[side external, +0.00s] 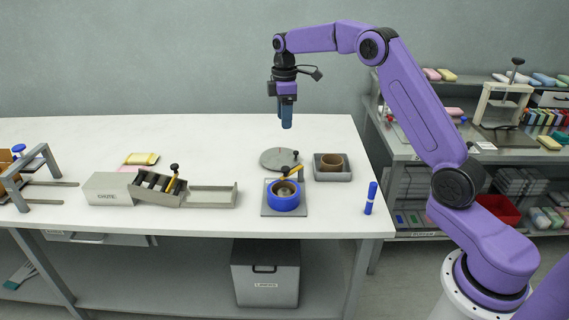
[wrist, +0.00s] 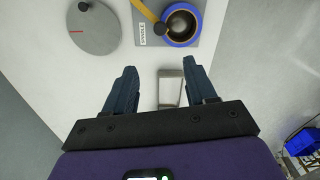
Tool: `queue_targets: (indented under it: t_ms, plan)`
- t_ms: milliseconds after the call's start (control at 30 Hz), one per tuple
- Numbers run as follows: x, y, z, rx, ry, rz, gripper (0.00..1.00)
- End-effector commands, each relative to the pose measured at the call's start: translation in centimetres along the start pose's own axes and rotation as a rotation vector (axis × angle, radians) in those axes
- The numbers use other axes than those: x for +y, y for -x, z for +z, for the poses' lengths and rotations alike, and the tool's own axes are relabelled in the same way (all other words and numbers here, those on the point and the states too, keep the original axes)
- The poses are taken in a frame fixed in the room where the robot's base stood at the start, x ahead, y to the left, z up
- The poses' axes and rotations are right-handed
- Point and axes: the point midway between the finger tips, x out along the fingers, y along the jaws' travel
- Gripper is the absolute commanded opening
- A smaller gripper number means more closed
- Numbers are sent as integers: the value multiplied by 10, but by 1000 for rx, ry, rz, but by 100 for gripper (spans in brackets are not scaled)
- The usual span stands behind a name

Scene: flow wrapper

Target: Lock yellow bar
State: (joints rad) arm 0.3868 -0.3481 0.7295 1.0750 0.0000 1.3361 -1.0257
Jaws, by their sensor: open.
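The yellow bar (side external: 292,171) is at the back of the spindle station, tilted up to the right, with a dark knob beside it. In the wrist view the yellow bar (wrist: 147,12) runs from the top edge to a dark knob at the blue ring's rim. The blue ring (side external: 285,203) sits on the grey spindle plate (side external: 268,212); its round centre shows in the wrist view. My gripper (side external: 287,127) is open and empty, pointing down, well above the table behind the spindle. Its two fingers (wrist: 160,88) are spread apart in the wrist view.
A grey disc (side external: 276,160) with a knob lies behind the spindle. A grey tray (side external: 333,178) holds a brown ring. A chute (side external: 108,190) and tilted rack (side external: 155,188) are at left. Clear table lies at the back.

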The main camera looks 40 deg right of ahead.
Motion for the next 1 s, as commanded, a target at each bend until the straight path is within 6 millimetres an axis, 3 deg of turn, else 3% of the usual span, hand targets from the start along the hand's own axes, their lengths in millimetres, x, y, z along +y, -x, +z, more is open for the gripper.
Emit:
queue_targets:
  t_ms: [700,1000]
  plan:
    - [-2,-130,0,-3,-1,-4,56]
    - [-1,-161,0,-1,-1,-1,56]
